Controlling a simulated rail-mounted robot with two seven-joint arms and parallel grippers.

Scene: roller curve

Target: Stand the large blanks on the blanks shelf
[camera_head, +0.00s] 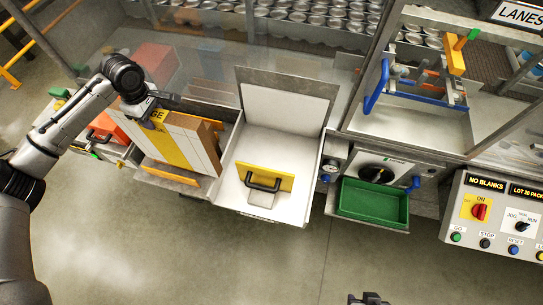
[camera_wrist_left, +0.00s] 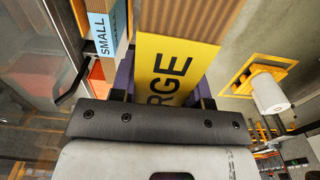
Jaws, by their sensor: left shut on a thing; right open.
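I cannot tell whether the stack touches the bay floor. No label marks the blanks shelf. My right gripper (camera_head: 370,299) is open and empty at the bottom edge of the head view, apart from the blanks.
Right of the blanks is an open white bin (camera_head: 285,147) with a yellow front plate and black handle. A green tray (camera_head: 372,203) and a control panel (camera_head: 495,215) stand farther right. Small blanks with a blue label (camera_wrist_left: 103,35) show in the left wrist view. The floor in front is clear.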

